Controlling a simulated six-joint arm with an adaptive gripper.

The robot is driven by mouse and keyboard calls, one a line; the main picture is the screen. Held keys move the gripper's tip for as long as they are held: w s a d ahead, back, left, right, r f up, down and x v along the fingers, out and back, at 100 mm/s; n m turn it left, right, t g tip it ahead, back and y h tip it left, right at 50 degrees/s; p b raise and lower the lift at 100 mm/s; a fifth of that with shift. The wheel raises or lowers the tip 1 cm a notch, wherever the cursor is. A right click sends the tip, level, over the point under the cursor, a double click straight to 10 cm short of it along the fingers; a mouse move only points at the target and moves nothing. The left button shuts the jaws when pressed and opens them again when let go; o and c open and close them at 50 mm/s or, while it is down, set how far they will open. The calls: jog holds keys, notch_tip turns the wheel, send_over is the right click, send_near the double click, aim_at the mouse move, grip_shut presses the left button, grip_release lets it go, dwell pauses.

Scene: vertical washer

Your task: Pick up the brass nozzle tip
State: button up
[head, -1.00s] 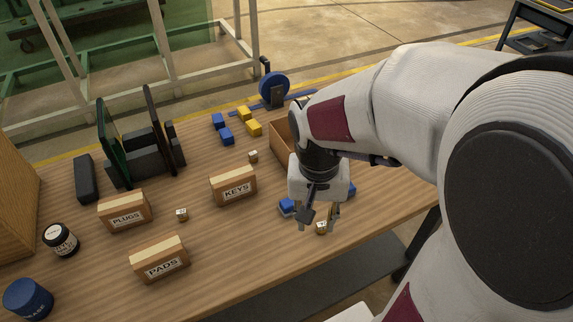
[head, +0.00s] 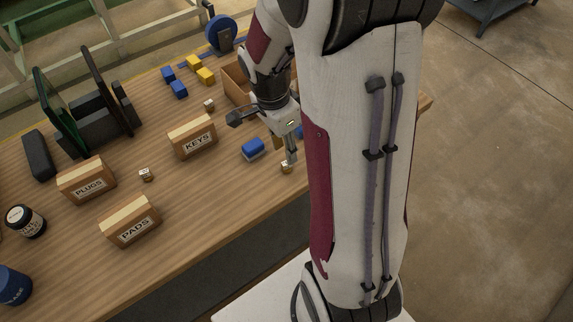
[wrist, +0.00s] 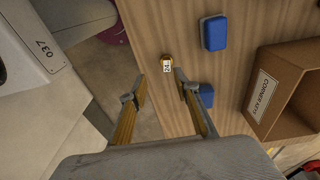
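A small brass-coloured piece with a white tag (wrist: 167,64) lies on the wooden table near its edge in the wrist view. It looks like the brass nozzle tip; the tag is too small to read surely. In the head view this small tagged piece (head: 286,168) sits just below my gripper's fingers. My gripper (wrist: 159,88) is open and empty, its two fingers apart, with the piece ahead of the fingertips and nearer the right finger. In the head view my gripper (head: 290,155) points down at the table, partly hidden by my arm.
A blue block (wrist: 215,33) lies right of the piece, and an open cardboard box (wrist: 288,92) stands farther right. Two similar small tagged pieces (head: 145,174) (head: 209,105) lie near the KEYS box (head: 192,137). The PADS box (head: 130,222) is nearer the front edge.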

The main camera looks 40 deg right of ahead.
aim_at(285, 164)
jog(key=shift+w+m, duration=0.2)
jog(key=shift+m, duration=0.8)
jog(key=shift+d+f, duration=0.1)
jog(key=shift+d+f, duration=0.15)
jog(key=shift+f, duration=1.05)
jog(key=shift+w+d+f, duration=0.15)
jog(key=shift+f, duration=0.6)
jog(key=shift+w+d+f, duration=0.1)
jog(key=shift+w+f, duration=0.05)
jog(key=shift+f, duration=0.55)
jog(key=shift+d+f, duration=0.15)
jog(key=shift+f, duration=0.95)
grip_shut()
